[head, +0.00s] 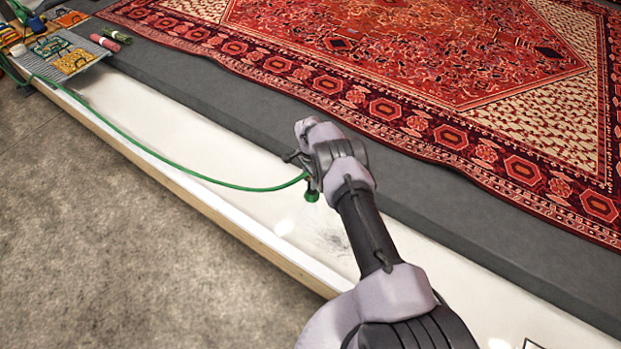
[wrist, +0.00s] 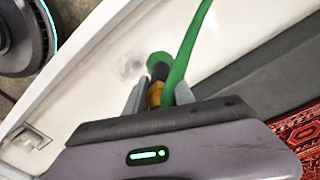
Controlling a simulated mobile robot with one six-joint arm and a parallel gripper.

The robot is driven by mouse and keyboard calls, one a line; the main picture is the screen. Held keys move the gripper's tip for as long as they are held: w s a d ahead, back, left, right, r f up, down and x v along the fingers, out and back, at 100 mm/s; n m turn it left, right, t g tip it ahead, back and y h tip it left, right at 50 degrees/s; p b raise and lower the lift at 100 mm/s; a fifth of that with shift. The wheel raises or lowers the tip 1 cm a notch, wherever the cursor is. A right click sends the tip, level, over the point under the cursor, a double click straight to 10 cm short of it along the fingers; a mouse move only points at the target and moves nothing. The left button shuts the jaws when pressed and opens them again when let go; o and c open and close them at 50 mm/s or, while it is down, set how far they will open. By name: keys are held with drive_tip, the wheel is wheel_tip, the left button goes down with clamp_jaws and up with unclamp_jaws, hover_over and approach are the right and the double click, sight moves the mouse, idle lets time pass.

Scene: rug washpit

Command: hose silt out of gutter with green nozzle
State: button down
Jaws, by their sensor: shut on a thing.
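My gripper (head: 304,172) is shut on the green nozzle (head: 312,196) and holds it over the white gutter (head: 205,150). In the wrist view my gripper (wrist: 157,92) has its two fingers on either side of the nozzle's brownish body, with the round green head (wrist: 159,58) pointing away. A green hose (head: 200,176) runs from the nozzle to the far left. A faint grey patch of silt (head: 328,238) lies on the gutter floor just below the nozzle in the head view. The silt (wrist: 131,68) also shows left of the nozzle head in the wrist view.
A grey ledge (head: 230,115) borders the gutter, with a red patterned rug (head: 400,50) on it. At the far left a tray (head: 98,50) holds several small items. A square drain-like fitting (wrist: 30,138) is in the gutter. Rough floor (head: 120,240) lies outside the wooden edge.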

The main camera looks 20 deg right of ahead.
drive_tip(key=shift+f+b, duration=0.9)
drive_tip(key=shift+f, duration=0.75)
drive_tip(key=shift+s+d+f, duration=0.1)
drive_tip(key=s+d+r+p, duration=0.2)
drive_tip(key=s+d+p, duration=0.2)
drive_tip(key=s+d, duration=0.4)
drive_tip(key=s+d+r+p, duration=0.2)
drive_tip(key=s+d+p, duration=0.2)
drive_tip(key=s+d, duration=0.5)
drive_tip(key=shift+s+d, duration=0.25)
drive_tip(key=shift+s, duration=1.05)
drive_tip(key=shift+r, duration=0.15)
idle(0.4)
